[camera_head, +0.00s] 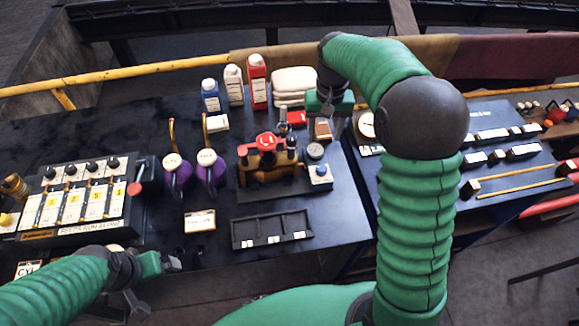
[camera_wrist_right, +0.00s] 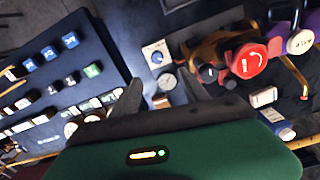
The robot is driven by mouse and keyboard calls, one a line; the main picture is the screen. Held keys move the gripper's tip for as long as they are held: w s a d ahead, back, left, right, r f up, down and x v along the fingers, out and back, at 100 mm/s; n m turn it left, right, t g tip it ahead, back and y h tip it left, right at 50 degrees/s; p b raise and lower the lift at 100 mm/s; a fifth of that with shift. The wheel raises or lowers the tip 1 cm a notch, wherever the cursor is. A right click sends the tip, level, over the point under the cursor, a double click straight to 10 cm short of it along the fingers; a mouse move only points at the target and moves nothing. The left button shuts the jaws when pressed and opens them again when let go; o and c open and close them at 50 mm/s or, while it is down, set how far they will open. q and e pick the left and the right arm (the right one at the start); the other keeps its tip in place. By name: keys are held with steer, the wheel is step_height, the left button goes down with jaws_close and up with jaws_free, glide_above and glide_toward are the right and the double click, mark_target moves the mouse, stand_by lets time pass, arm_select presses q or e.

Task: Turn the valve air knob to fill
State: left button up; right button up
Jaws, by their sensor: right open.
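The valve air knob looks to be the small blue knob on a white square plate (camera_head: 320,174), right of the brass valve (camera_head: 265,160) with its red handwheel. The knob also shows in the right wrist view (camera_wrist_right: 156,54), beyond the fingertips and near the middle. A round gauge (camera_head: 315,151) sits just behind it. My right gripper (camera_head: 310,124) is open and empty, above and behind the knob, apart from it. Its two dark fingers show in the right wrist view (camera_wrist_right: 162,92). My left gripper (camera_head: 158,275) is low at the left, away from the valve; its jaw opening is unclear.
Two purple-based levers (camera_head: 178,172) stand left of the valve, beside a switch panel (camera_head: 75,198). A black tray (camera_head: 272,230) lies in front. Bottles (camera_head: 257,82) and folded white cloths (camera_head: 293,84) stand behind. A second dark panel (camera_head: 480,150) is at right.

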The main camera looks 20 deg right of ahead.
steer(key=p, duration=0.1)
glide_above(321, 168)
steer(key=d, duration=0.1)
step_height(321, 168, down, 10)
steer(key=shift+s+f, duration=0.1)
steer(key=shift+f, duration=0.05)
steer(key=f, duration=0.2)
steer(key=a+f, duration=0.1)
steer(key=f, duration=0.2)
steer(key=shift+p, duration=0.35)
steer(key=shift+a+f, duration=0.25)
steer(key=shift+f, duration=0.3)
steer(key=shift+d+f, duration=0.2)
steer(key=shift+d, duration=0.4)
steer(key=c, duration=0.5)
arm_select(q)
steer(key=shift+s+d+r, duration=0.1)
steer(key=shift+d+r, duration=0.1)
steer(key=shift+r, duration=0.3)
steer(key=shift+d+r, duration=0.2)
steer(key=shift+r, duration=0.25)
arm_select(e)
steer(key=shift+a, duration=0.25)
jaws_close()
